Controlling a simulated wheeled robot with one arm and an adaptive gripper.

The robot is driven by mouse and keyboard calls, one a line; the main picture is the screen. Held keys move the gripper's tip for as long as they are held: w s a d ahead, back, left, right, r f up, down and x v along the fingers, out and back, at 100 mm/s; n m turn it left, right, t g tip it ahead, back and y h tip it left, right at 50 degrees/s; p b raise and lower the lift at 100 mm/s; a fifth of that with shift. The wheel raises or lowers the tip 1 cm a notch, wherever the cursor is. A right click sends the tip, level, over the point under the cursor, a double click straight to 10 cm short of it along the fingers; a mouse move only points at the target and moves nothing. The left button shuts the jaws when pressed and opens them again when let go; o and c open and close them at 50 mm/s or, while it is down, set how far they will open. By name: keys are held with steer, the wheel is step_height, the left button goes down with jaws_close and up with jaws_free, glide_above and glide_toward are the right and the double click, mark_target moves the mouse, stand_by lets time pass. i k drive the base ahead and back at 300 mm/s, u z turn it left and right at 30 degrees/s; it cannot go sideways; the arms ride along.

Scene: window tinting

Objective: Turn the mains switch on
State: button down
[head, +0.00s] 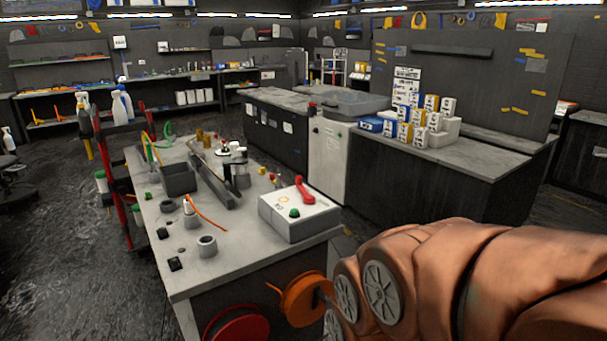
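A light grey control box (290,232) sits near the right front corner of the grey workbench (230,268). A red lever (304,190) stands up from the top of the box; it looks like the mains switch. Its on or off position cannot be told. A green button (294,213) and a small yellow ring mark (283,199) are on the same top face. My copper-coloured arm fills the lower right of the head view, to the right of the box and apart from it. My gripper is out of the picture.
An orange reel (304,298) and a red reel (238,326) hang at the bench's front. A dark bin (179,180), a grey ring (207,246) and small parts lie left of the box. A counter with stacked boxes (433,121) stands behind. Floor at left is mostly clear.

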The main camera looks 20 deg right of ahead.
mark_target(309, 199)
steer(key=i, duration=1.4)
